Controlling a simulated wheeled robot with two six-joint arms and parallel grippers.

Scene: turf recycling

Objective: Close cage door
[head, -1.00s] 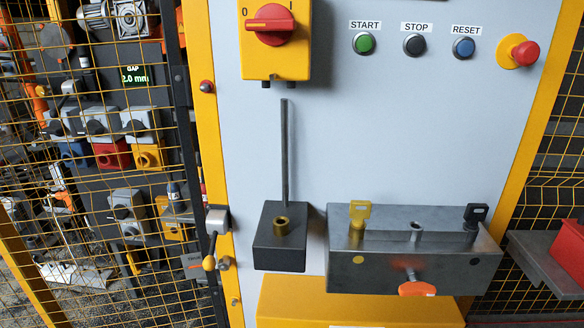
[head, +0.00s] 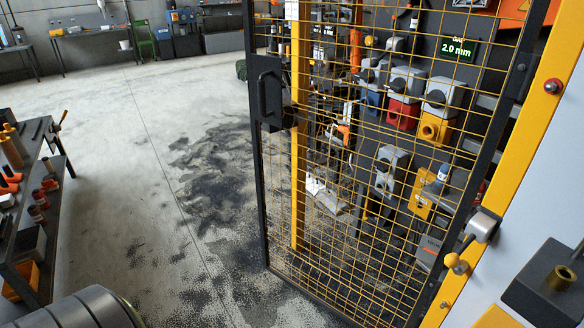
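The cage door (head: 257,190) has a black frame and yellow wire mesh and fills the middle of the head view. A black handle and lock box (head: 266,95) sit on its left upright. Its right upright stands close to the yellow post (head: 535,110) of the panel. Another yellow post (head: 298,130) shows through the mesh, inside the door's left edge. The door appears to stand swung out from that post, with its left edge free. A latch with a yellow knob (head: 455,263) is on the right post.
Behind the mesh are coloured switch boxes (head: 405,100) and a gap display (head: 459,48). A workbench (head: 40,250) with tools stands at the left. The grey floor (head: 120,150) between bench and door is open, with dark granules scattered on it. A black block (head: 545,285) is at the lower right.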

